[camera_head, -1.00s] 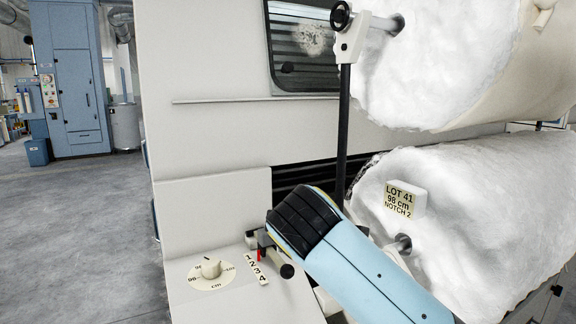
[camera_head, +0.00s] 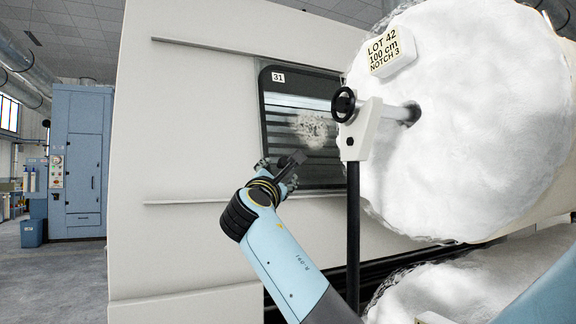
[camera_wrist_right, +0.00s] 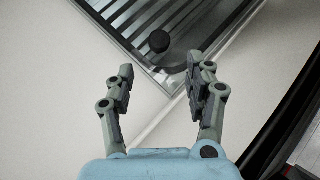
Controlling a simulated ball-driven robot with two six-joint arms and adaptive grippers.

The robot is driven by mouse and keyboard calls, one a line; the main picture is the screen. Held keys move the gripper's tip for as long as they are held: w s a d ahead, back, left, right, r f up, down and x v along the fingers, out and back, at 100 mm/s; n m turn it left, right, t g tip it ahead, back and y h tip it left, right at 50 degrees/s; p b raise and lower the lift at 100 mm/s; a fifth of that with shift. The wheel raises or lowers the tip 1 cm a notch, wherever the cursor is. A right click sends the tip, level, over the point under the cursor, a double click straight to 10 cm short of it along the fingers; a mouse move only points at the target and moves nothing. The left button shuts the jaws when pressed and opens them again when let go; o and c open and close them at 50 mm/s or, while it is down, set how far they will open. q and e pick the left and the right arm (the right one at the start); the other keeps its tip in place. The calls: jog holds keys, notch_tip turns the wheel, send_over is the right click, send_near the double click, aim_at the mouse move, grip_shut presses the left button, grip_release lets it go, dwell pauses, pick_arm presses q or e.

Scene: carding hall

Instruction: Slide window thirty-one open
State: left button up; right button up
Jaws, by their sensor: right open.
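Window thirty-one (camera_head: 282,120) is a dark-framed pane with a "31" label, set in the pale machine side between two rails. Slats show behind it and a patch of fluff (camera_head: 312,130) shows on it. My right gripper (camera_head: 292,163) is in front of its lower left corner. In the right wrist view the open, empty right gripper (camera_wrist_right: 160,75) points at that corner of the window (camera_wrist_right: 215,22). A round black knob (camera_wrist_right: 158,41) stands on the pane, just beyond and between the fingertips, apart from them. In the head view I cannot make out the knob behind the gripper. My left gripper is not in view.
An upper rail (camera_head: 200,46) and a lower rail (camera_head: 195,201) run left from the window along a clear panel. Right of it stand a dark post (camera_head: 353,230), a black handwheel (camera_head: 343,104) and a large white roll (camera_head: 465,130) tagged lot 42.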

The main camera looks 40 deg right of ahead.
aim_at(284, 163)
jog(key=x, duration=0.2)
jog(key=p+x, duration=0.1)
jog(key=x, duration=0.1)
jog(key=p+x, duration=0.1)
jog(key=x, duration=0.1)
jog(key=shift+s+r, duration=0.1)
jog(key=shift+r, duration=0.15)
jog(key=p+x, duration=0.1)
jog(key=x, duration=0.3)
jog(key=shift+w+d+f, duration=0.1)
jog(key=shift+w+f, duration=0.05)
jog(key=shift+w, duration=0.05)
jog(key=shift+d, duration=0.15)
jog(key=shift+c, duration=1.3)
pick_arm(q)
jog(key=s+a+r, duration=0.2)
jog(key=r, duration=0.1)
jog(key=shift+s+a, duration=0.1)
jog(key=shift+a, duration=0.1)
pick_arm(e)
grip_shut()
